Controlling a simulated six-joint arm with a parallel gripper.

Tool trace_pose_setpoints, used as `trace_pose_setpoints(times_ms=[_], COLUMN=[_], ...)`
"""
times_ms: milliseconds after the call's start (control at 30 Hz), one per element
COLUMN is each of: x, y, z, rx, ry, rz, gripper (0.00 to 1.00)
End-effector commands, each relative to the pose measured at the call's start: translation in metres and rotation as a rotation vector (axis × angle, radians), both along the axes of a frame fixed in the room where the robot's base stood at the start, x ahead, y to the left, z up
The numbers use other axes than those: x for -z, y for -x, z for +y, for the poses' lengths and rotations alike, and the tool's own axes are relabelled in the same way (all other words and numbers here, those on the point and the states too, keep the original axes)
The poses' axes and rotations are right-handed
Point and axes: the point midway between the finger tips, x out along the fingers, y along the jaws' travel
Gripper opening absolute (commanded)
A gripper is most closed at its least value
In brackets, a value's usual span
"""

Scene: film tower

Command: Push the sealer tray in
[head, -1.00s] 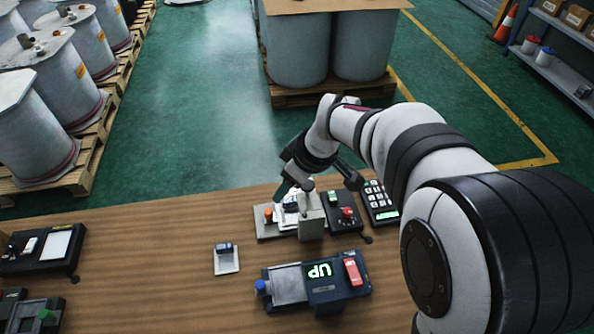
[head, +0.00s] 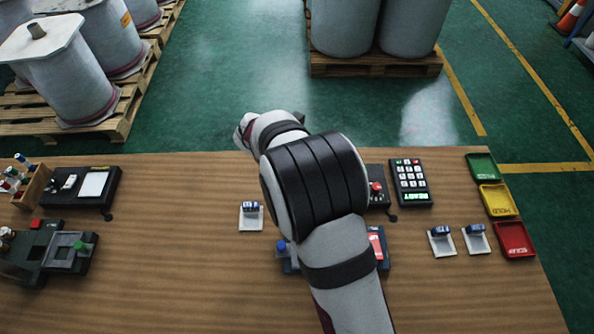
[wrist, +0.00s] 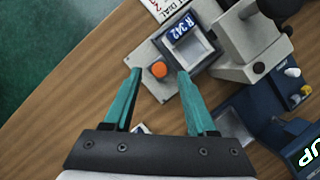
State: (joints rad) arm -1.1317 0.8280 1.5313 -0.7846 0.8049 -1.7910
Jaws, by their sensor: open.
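No label in view reads sealer. My gripper (wrist: 159,73) is open in the wrist view, its teal fingertips either side of an orange knob on a grey plate (wrist: 157,88); contact is unclear. A small blue-edged tray (wrist: 197,45) marked R 342 lies beside the knob, next to a pale grey upright block (wrist: 255,45). A dark blue unit (wrist: 285,145) with a lit UP sign and a grey slide (wrist: 235,128) is at lower right. In the head view my arm hides my gripper, the grey plate and most of the blue unit, whose blue knob (head: 283,245) shows.
A small white dish (head: 251,215) lies left of my arm. A keypad (head: 411,182) reading READY, two more dishes (head: 442,241) and green, yellow and red trays (head: 514,239) are at right. Bare table lies between.

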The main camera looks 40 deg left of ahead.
Motion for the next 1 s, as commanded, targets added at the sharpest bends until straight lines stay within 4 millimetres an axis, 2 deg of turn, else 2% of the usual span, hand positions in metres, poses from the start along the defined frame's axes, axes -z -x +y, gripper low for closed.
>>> trace_pose_setpoints(times_ms=[67,200,467,567,800,1000], x=[0.012,0.021,0.023,0.023,0.023,0.022], y=[-0.005,-0.009,-0.010,-0.010,-0.010,-0.010], z=[0.000,0.000,0.000,0.000,0.000,0.000], rx=[0.003,0.002,0.002,0.003,0.003,0.003], ry=[0.001,0.000,-0.002,-0.001,-0.001,-0.001], rz=[0.001,0.000,0.000,0.000,0.000,0.001], gripper=[0.57,0.57,0.57,0.43,0.00,0.00])
